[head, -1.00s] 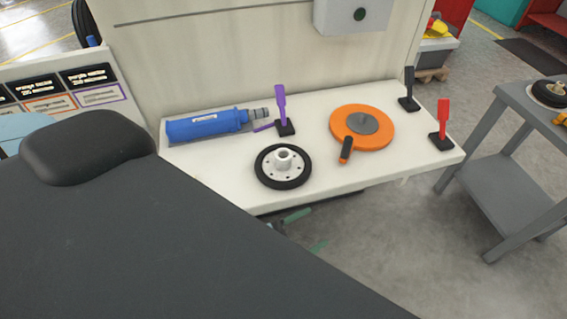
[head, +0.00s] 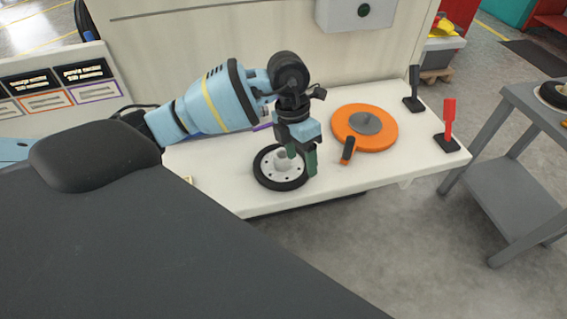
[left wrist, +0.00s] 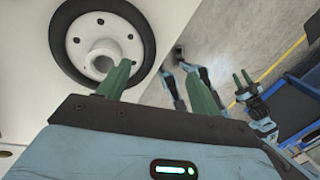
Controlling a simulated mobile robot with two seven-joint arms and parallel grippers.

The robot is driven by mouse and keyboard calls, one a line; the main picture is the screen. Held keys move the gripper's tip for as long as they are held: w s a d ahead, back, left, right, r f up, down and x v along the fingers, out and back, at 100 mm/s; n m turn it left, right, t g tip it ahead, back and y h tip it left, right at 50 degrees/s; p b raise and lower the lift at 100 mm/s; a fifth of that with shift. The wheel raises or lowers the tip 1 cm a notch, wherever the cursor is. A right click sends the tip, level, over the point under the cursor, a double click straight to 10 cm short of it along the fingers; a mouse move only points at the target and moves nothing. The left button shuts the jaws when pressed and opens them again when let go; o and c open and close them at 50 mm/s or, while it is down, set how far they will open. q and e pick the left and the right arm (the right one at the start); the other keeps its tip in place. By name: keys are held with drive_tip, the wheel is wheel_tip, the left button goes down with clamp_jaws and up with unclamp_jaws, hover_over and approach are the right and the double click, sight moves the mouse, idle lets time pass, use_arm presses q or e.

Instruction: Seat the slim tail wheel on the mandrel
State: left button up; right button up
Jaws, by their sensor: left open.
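The wheel with a thin black tyre and white hub (head: 268,174) lies flat on the white bench, its raised centre up. It also shows in the left wrist view (left wrist: 76,42). My left gripper (head: 301,160) is open above its right side, pointing down. It also fills the left wrist view (left wrist: 160,88), with one green finger close beside the hub's centre tube and the other out past the tyre. It holds nothing. My right gripper (left wrist: 243,80) is small in the left wrist view, its fingers apart and empty. I cannot make out a mandrel for certain.
An orange disc (head: 347,124) with a grey centre and handle lies right of the wheel. A black lever (head: 413,92) and a red lever (head: 448,125) stand at the bench's right end. A grey side table (head: 515,150) stands farther right.

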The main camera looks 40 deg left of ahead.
sight(283, 152)
use_arm(q)
drive_tip(key=w+a+r+y, duration=0.2)
drive_tip(key=a+r+y, duration=0.1)
drive_tip(key=a, duration=0.3)
drive_tip(key=shift+n+t, duration=0.3)
drive_tip(key=shift+n, duration=0.1)
drive_tip(key=shift+s+f, duration=0.15)
drive_tip(key=shift+f, duration=1.85)
drive_tip(key=shift+s+f, duration=0.1)
drive_tip(key=shift+f, duration=1.85)
drive_tip(key=shift+c, duration=0.5)
drive_tip(key=c, duration=1.3)
drive_tip(key=shift+r, duration=0.2)
drive_tip(key=shift+r, duration=0.25)
drive_tip(key=r, duration=0.3)
drive_tip(key=shift+s+d, duration=0.15)
drive_tip(key=shift+d, duration=0.25)
drive_tip(key=s+d+r, duration=0.1)
drive_tip(key=s+d, duration=0.6)
drive_tip(key=d, duration=0.6)
drive_tip(key=shift+d+r, duration=0.15)
drive_tip(key=shift+d, duration=0.05)
